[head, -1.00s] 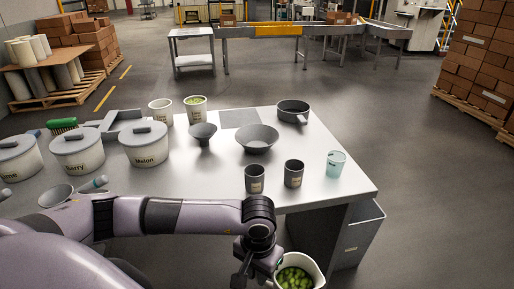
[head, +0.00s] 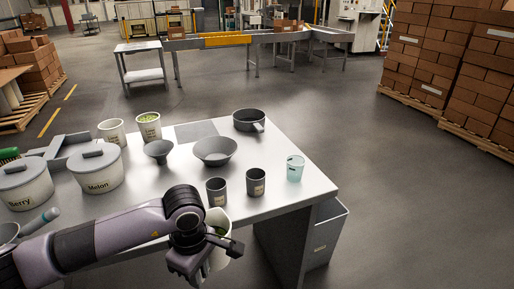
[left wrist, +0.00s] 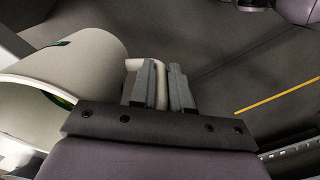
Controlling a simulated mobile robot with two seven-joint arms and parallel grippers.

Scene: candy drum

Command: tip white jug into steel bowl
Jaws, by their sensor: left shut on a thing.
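The white jug (head: 218,222) is at the table's front edge, partly hidden by my arm and gripper. Green pieces show inside it. My left gripper (head: 205,262) is shut on the jug's handle. In the left wrist view the handle (left wrist: 161,72) sits between the two fingers (left wrist: 162,88), and the jug body (left wrist: 95,55) fills the left side. The steel bowl (head: 229,155) is a wide grey bowl on the table, beyond the jug and apart from it; its inside looks empty. My right gripper is not in view.
Two dark cups (head: 216,192) and a pale teal cup (head: 295,170) stand between the front edge and bowl. A funnel (head: 158,149) is left of the bowl, a pan (head: 248,121) behind it. Lidded tubs (head: 97,172) stand left. A grey bin (head: 325,235) is below the table's right side.

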